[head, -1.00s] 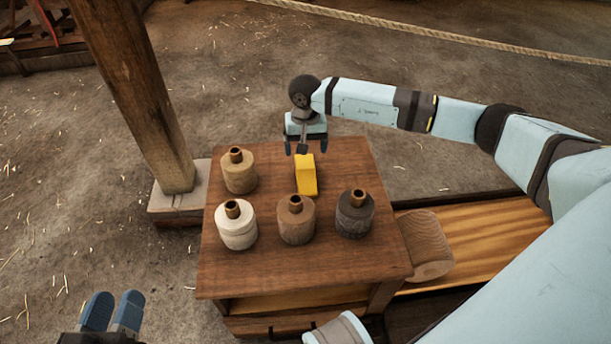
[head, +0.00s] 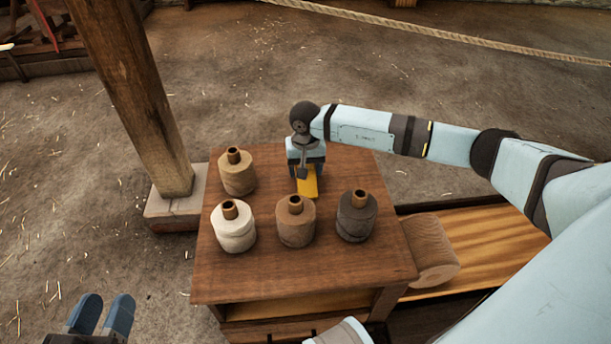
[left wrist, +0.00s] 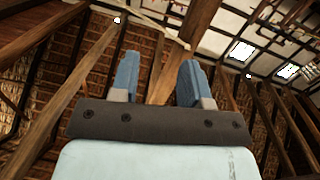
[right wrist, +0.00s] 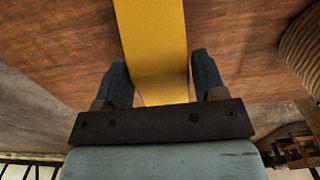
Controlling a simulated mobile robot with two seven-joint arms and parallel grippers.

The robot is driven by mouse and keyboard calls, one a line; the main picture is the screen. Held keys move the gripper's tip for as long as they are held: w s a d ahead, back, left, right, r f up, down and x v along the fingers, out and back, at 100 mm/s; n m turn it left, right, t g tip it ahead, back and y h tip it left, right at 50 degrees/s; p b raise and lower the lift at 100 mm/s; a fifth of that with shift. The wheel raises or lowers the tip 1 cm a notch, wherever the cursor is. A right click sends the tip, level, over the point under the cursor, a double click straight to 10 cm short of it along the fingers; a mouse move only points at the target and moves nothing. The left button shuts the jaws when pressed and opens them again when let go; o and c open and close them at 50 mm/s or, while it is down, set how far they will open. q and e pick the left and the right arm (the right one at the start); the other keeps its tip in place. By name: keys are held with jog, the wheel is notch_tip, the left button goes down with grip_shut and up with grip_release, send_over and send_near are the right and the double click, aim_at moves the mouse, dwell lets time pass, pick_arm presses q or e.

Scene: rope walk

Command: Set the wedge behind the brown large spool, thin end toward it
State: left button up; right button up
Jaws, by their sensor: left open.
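The yellow wedge (head: 309,186) lies on the wooden table behind the brown spool (head: 295,224), partly hidden by my right gripper. Which end is thin cannot be told. The brown spool stands upright in the middle of the front row. My right gripper (head: 305,173) reaches down at the wedge's far end. In the right wrist view its fingers (right wrist: 162,80) stand on either side of the wedge (right wrist: 153,40), close to its sides, and look open. My left gripper (head: 103,316) is open and empty, low at the left; it shows in the left wrist view (left wrist: 158,80) against the roof.
On the table (head: 270,277) a cream spool (head: 233,230) stands left of the brown one, a dark grey spool (head: 356,218) right, and a tan spool (head: 238,174) behind left. A wooden post (head: 135,100) rises at the left. The table's front is clear.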

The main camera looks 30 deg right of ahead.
jog(key=c, duration=0.7)
